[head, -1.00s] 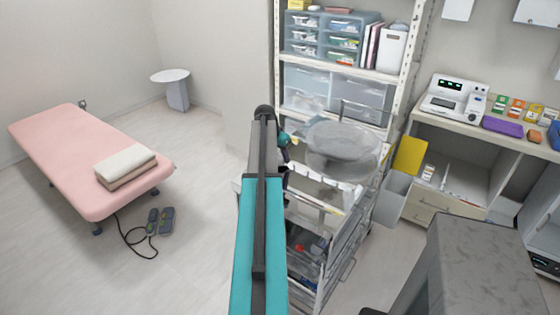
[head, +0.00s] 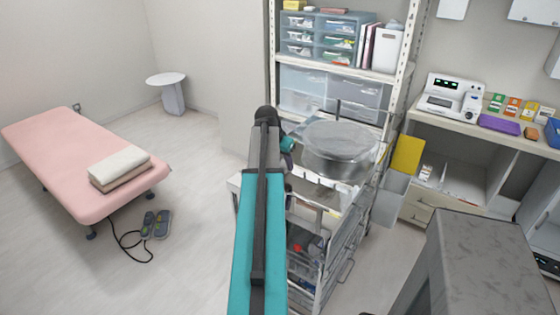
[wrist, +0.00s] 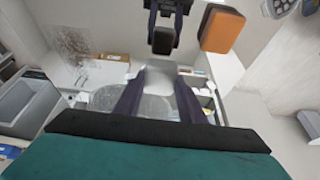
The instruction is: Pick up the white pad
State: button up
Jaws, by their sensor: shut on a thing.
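In the wrist view, the two dark fingers of my gripper (wrist: 160,92) point away from the camera. A small pale white piece, seemingly the white pad (wrist: 160,74), is between their tips, and the gripper is shut on it. Its far edge is hard to make out against the pale background. In the head view, my arm hides most of the gripper, and I cannot make out the pad there.
A wire cart (head: 342,240) carries a round metal drum (head: 338,150) close to the right of my arm. Shelving (head: 402,65) stands behind it. A counter (head: 465,128) is at right.

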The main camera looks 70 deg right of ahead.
jog(key=shift+s+a+r+b, duration=0.1)
jog(key=shift+s+a+b, duration=0.1)
jog(key=shift+s+a, duration=0.6)
jog(key=shift+s+a+r+b, duration=0.15)
jog(key=shift+s+a, duration=0.3)
jog(key=shift+a, duration=0.6)
jog(key=shift+s+a+r+b, duration=0.1)
jog(key=shift+s+a+b, duration=0.15)
jog(key=shift+s+a, duration=0.55)
jog(key=shift+w+a, duration=0.1)
jog(key=shift+w, duration=0.05)
